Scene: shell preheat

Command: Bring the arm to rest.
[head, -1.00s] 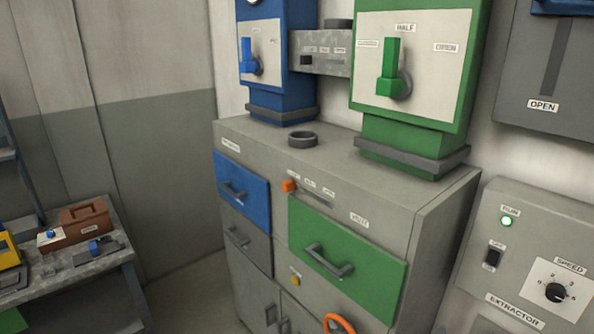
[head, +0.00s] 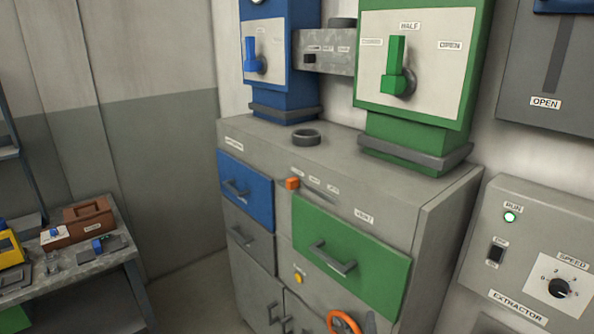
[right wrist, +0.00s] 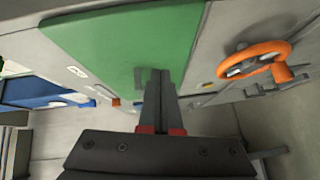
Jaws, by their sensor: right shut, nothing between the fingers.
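My right gripper (right wrist: 160,74) shows in the right wrist view with its two dark fingers together, holding nothing. The fingers overlap the lower part of the green drawer front (right wrist: 125,35) in that view; I cannot tell how far apart they are. An orange handwheel (right wrist: 255,60) is to the right of the fingers. In the head view a small grey piece, possibly part of my right gripper, shows at the bottom edge beside the orange handwheel (head: 343,321). My left gripper is in neither view.
The grey cabinet (head: 300,240) has a blue drawer (head: 245,189) and a green drawer (head: 349,245), both looking shut. An extractor panel (head: 527,250) with a lit lamp is at right. A bench (head: 85,262) with a brown box (head: 84,222) stands at left.

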